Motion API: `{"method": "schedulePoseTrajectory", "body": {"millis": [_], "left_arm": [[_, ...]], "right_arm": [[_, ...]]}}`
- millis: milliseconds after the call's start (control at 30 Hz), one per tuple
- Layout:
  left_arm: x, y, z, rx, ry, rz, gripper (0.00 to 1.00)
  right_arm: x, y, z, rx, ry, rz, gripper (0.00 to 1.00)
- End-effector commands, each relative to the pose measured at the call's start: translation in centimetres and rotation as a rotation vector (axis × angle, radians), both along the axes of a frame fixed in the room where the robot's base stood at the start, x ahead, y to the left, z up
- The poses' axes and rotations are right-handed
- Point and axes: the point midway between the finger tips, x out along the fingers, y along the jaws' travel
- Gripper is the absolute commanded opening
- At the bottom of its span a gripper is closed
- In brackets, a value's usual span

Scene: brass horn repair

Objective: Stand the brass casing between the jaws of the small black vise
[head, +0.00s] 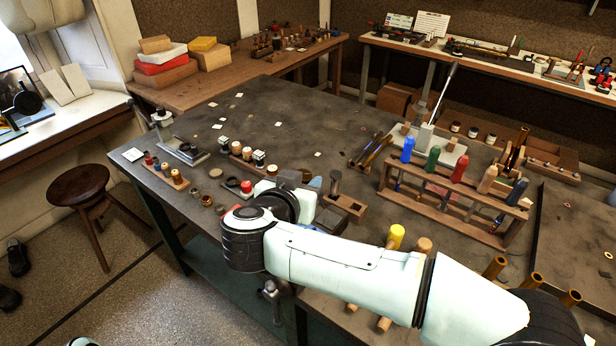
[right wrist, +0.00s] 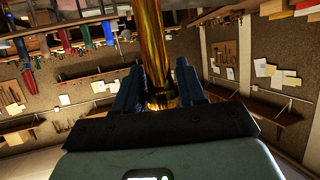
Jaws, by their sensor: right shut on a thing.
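A shiny brass casing (right wrist: 152,45) stands between the two dark blue fingers of my right gripper (right wrist: 160,85) in the right wrist view. The gripper is shut on it, and the casing points away from the palm. In the head view my right arm reaches in from the lower right over the bench; its wrist hides the fingers and the held casing. I cannot make out the small black vise for certain; a small dark device on a grey plate (head: 185,152) stands at the bench's left end. My left gripper is not in view.
Several brass tubes (head: 495,268) stand at the lower right. A wooden rack (head: 440,203) with coloured handles is right of my arm. A row of small pieces (head: 165,172) lies near the left edge. The middle of the dark bench top (head: 285,120) is mostly clear.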

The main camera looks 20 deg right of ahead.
Motion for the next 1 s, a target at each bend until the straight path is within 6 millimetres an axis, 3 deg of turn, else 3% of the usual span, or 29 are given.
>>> {"method": "schedulePoseTrajectory", "body": {"millis": [433, 667, 1000], "left_arm": [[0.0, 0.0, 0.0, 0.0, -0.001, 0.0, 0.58], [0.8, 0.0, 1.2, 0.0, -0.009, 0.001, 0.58], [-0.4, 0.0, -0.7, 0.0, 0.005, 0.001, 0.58]], "right_arm": [[-0.2, 0.1, 0.1, -0.001, -0.002, 0.004, 0.01], [-0.1, 0.1, 0.4, -0.003, -0.002, -0.001, 0.01], [-0.2, 0.1, -3.4, -0.003, 0.001, -0.002, 0.01]]}}
